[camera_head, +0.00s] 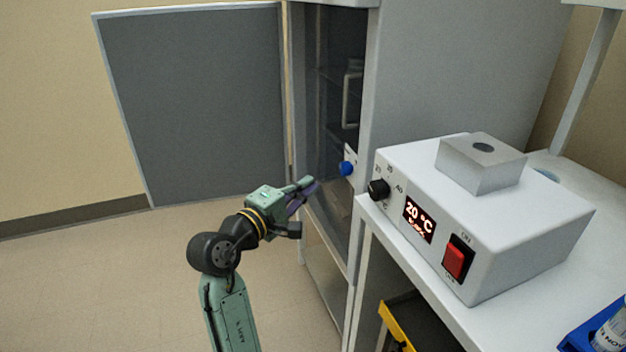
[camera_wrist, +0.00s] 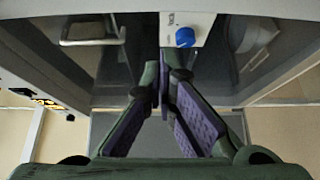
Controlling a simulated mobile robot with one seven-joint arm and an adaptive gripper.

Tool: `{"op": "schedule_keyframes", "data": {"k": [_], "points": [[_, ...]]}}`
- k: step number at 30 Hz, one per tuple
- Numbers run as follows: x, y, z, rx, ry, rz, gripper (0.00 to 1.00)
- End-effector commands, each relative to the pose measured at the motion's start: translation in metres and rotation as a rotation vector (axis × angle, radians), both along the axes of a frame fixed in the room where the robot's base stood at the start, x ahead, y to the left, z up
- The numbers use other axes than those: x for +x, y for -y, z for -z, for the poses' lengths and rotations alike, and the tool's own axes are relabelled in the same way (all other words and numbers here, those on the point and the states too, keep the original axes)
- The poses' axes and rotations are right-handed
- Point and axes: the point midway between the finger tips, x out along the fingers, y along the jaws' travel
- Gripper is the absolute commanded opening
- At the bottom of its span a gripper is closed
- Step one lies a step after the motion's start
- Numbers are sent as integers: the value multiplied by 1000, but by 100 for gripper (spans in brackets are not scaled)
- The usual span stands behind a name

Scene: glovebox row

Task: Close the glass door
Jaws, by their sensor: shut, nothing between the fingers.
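The glass door (camera_head: 330,170) is a dark see-through pane in the front of the tall grey cabinet, with shelves showing behind it. It looks in or close to its frame; I cannot tell whether it is flush. Its pale bar handle (camera_head: 350,100) is at the right side, and it also shows in the wrist view (camera_wrist: 92,41). My gripper (camera_head: 314,186) is shut and empty, its fingertips pointing at the pane below the handle. In the wrist view the fingertips (camera_wrist: 163,78) meet just short of a white plate with a blue knob (camera_wrist: 185,37). Contact with the glass cannot be told.
A grey solid door (camera_head: 200,105) stands wide open to the left. A white heater box (camera_head: 490,220) with a red switch sits on the white bench (camera_head: 420,285) at right. A yellow bin (camera_head: 395,325) is under the bench. The floor (camera_head: 120,280) at left is clear.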

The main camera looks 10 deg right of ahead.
Motion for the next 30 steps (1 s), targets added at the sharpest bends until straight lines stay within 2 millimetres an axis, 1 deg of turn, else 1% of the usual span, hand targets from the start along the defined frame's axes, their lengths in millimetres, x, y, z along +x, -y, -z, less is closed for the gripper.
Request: {"op": "schedule_keyframes", "data": {"k": [2,5,9,12,16,20,23,30], "points": [[2,-2,1,-5,1,-11,0],[12,-5,6,-13,4,-45,0],[29,-13,22,-12,2,-106,0],[36,-17,32,-6,0,-138,0],[43,-19,38,1,-2,-156,0],[55,-9,36,0,-1,-155,0],[70,3,35,0,-1,-154,0],[111,35,35,-1,-2,-155,0]]}}
